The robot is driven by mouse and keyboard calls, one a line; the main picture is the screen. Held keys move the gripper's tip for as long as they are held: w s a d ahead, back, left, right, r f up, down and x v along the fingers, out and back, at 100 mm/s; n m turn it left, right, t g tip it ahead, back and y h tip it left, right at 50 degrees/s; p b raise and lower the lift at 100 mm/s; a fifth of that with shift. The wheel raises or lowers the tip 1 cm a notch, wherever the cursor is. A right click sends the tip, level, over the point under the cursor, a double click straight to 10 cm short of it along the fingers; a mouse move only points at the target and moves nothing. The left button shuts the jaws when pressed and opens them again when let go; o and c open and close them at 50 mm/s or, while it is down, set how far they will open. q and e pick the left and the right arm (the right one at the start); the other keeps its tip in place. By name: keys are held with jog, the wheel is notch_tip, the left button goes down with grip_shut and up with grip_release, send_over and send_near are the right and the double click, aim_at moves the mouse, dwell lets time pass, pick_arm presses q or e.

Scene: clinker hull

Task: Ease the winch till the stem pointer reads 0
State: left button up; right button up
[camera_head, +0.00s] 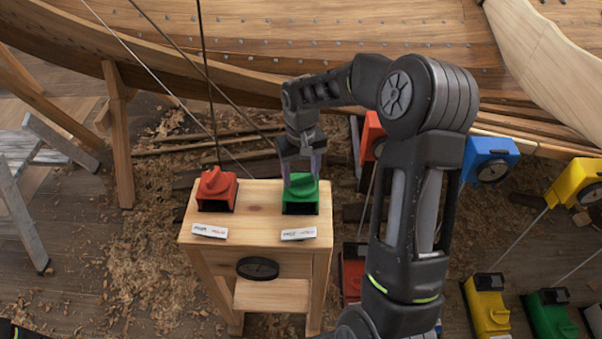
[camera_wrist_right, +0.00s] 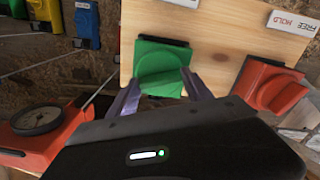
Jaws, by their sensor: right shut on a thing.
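A wooden stand (camera_head: 260,215) carries a red box with a turning knob (camera_head: 216,188) on the left and a green box with a turning knob (camera_head: 300,194) on the right. My right gripper (camera_head: 301,168) reaches down from above onto the green knob. In the right wrist view its two purple-grey fingers (camera_wrist_right: 162,94) stand on either side of the green knob (camera_wrist_right: 160,72), shut on it. The red knob (camera_wrist_right: 278,90) is beside it, untouched. I cannot tell which part is the winch or the stem pointer, and no reading is legible. My left gripper is out of view.
White labels (camera_head: 210,231) (camera_head: 298,233) lie before the knobs; one reads FREE and HOLD in the wrist view (camera_wrist_right: 294,23). Lines run up toward the planked hull (camera_head: 270,40). Blue (camera_head: 488,158) and yellow (camera_head: 576,183) gauge boxes stand right.

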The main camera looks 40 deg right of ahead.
jog(key=n, duration=0.4)
jog(key=shift+n+b, duration=0.4)
jog(key=n, duration=0.5)
jog(key=shift+n, duration=0.3)
jog(key=o, duration=1.4)
jog(key=shift+c, duration=0.2)
